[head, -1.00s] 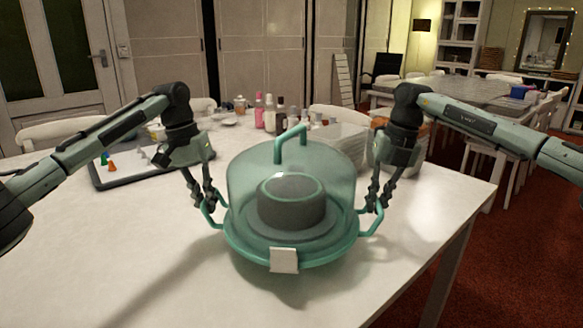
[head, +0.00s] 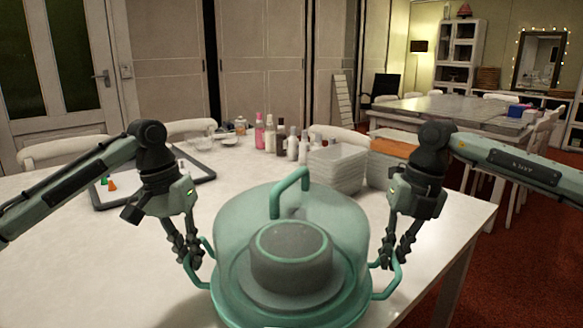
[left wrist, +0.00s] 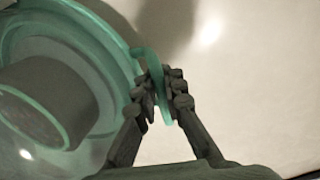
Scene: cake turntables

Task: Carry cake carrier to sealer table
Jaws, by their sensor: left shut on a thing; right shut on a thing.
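The cake carrier (head: 232,232) is a clear teal dome with a top handle (head: 290,190) on a teal base with a loop handle on each side. A dark round cake (head: 290,256) shows inside it. My left gripper (head: 192,262) is shut on the left loop handle, which also shows between the fingers in the left wrist view (left wrist: 157,85). My right gripper (head: 388,258) is shut on the right loop handle (head: 398,275). The carrier is level, held over the white table's front part; its lower front edge is cut off by the picture.
A white table (head: 60,270) is under the carrier. A dark tray (head: 190,170), several bottles (head: 270,138) and a stack of white boxes (head: 337,168) stand toward its back. Another table (head: 450,110) with white chairs stands at the back right. Red floor (head: 500,260) is open at the right.

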